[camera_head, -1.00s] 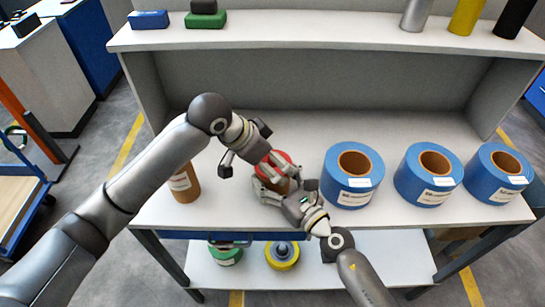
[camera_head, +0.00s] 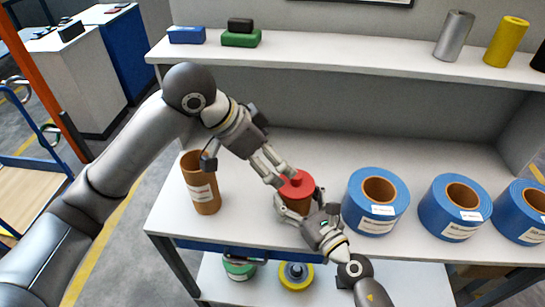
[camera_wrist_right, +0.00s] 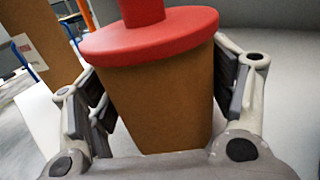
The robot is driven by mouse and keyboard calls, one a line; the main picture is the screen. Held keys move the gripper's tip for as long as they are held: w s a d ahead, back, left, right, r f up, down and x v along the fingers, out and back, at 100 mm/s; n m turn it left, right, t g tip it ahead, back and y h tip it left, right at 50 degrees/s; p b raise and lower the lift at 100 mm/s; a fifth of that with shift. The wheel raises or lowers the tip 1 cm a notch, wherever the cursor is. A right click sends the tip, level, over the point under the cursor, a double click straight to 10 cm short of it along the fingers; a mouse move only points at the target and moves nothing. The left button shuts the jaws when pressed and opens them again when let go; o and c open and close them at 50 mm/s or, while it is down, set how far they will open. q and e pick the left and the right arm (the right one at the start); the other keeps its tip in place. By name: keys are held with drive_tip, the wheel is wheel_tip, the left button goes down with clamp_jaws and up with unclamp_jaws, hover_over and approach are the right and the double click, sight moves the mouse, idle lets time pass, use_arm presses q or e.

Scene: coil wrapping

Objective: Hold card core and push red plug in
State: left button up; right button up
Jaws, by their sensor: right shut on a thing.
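The card core (camera_head: 297,204) is a brown tube on the white table, and my right gripper (camera_head: 293,209) is shut around its sides. In the right wrist view the core (camera_wrist_right: 160,105) stands between the finger pads. The red plug (camera_head: 302,188) is on the core's top; its wide flange (camera_wrist_right: 150,38) covers the rim with no clear gap, and its knob points up. How deep the plug sits inside is hidden. My left gripper (camera_head: 276,172) points down at the plug from the upper left, its fingertips by the knob. Whether it touches or grips the knob is unclear.
A second card core (camera_head: 201,186) stands at the left of the table (camera_head: 255,235). Several blue coils (camera_head: 376,203) stand to the right. A green coil (camera_head: 239,267) and a yellow coil (camera_head: 296,277) lie on the lower shelf. Free table lies behind the grippers.

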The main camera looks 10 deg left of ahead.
drive_tip(key=o, duration=1.1)
drive_tip(key=shift+s+d, duration=0.1)
